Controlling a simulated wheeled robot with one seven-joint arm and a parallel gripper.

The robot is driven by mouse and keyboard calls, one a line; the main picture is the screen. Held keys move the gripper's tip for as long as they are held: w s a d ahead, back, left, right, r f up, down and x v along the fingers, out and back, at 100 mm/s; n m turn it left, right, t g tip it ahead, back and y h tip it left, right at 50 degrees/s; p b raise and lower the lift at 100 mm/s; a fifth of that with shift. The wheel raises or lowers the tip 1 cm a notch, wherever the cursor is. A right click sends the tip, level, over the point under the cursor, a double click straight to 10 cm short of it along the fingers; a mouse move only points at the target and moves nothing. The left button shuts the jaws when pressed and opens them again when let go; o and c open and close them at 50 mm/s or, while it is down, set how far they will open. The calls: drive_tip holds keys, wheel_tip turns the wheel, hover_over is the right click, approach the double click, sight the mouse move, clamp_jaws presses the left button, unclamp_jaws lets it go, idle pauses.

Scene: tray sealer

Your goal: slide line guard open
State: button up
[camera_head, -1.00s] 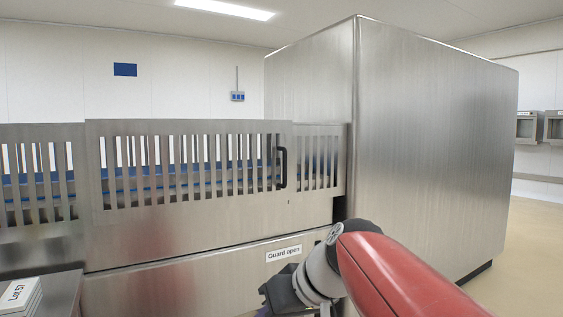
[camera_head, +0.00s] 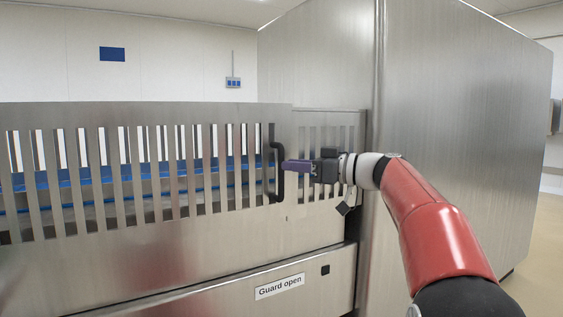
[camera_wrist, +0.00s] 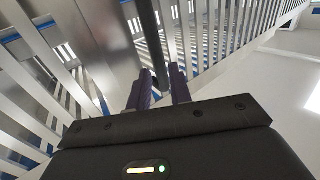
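The line guard (camera_head: 205,227) is a slatted steel panel in front of the conveyor. Its black upright handle (camera_head: 278,195) is near its right edge. My gripper (camera_head: 286,165) has purple fingers and reaches the handle from the right, level with its upper middle. In the wrist view the two fingers (camera_wrist: 159,88) stand apart, with the dark handle bar (camera_wrist: 146,30) running down into the gap between them. The fingers do not look closed on it; exact contact cannot be told. A "Guard open" label (camera_head: 279,287) is on the panel below.
A large steel cabinet (camera_head: 455,110) rises right behind my arm. A slatted section (camera_head: 336,130) lies between the guard's edge and the cabinet. A blue conveyor (camera_head: 80,178) shows through the slats. Open floor (camera_head: 530,215) is at the far right.

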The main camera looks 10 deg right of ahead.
sight(281, 197)
drive_tip(key=x, duration=0.4)
drive_tip(key=shift+p, duration=0.35)
clamp_jaws()
